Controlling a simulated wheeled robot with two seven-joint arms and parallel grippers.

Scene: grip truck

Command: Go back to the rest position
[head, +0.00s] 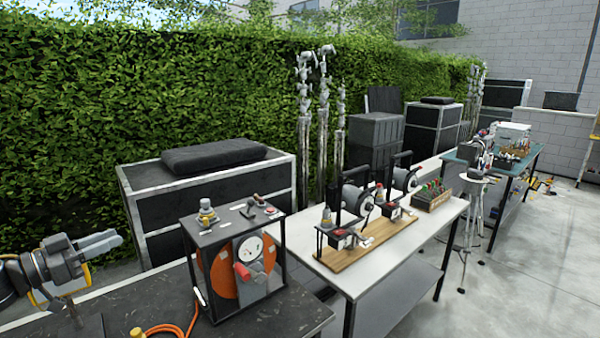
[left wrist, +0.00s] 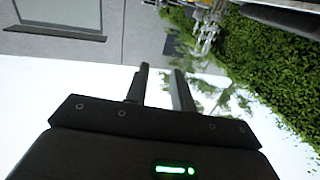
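My left gripper (head: 112,240) is at the left of the head view, raised above the dark table and pointing right. In the left wrist view its two dark fingers (left wrist: 162,72) stand apart with a gap between them and nothing held. The fingers point toward open sky, a grey wall and a hedge. My right gripper is in neither view.
A black-framed reel unit (head: 238,250) stands on the dark table (head: 275,320), right of my left gripper. An orange cable (head: 180,328) lies at its front. A white table (head: 350,276) carries reels on a wooden board (head: 350,258).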

